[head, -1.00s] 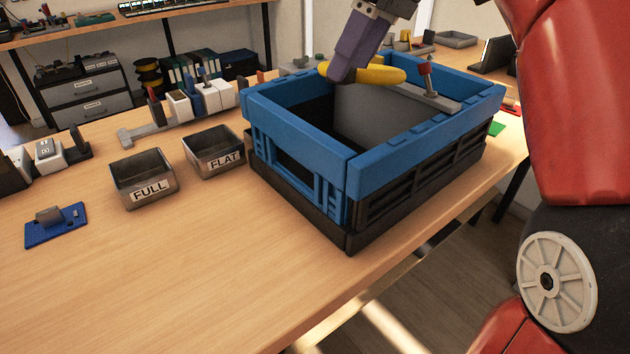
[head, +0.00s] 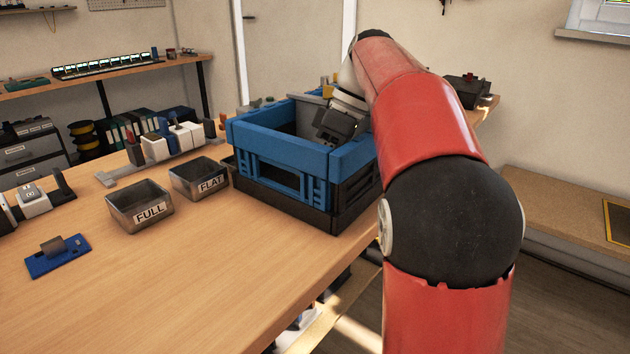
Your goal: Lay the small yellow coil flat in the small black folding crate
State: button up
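A crate with blue upper walls (head: 278,146) and a black lower part (head: 280,200) stands on the wooden workbench, in the middle of the head view. I cannot tell whether it is one crate or two stacked; no separate all-black crate is apparent. My gripper (head: 338,124) reaches down into the crate's opening from the right. Its fingertips are hidden behind the blue wall, so I cannot see whether they are open or shut. The small yellow coil is not visible now; the crate walls and my arm hide much of the inside.
Metal trays labelled FULL (head: 140,207) and FLAT (head: 199,180) stand left of the crate. A blue board (head: 58,256) lies farther left, with a row of small devices (head: 165,142) behind. The front of the workbench (head: 190,285) is clear.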

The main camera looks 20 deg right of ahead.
jog(key=shift+f, duration=0.55)
jog(key=shift+r, duration=0.15)
jog(key=shift+f, duration=0.2)
jog(key=o, duration=1)
jog(key=shift+r, duration=0.1)
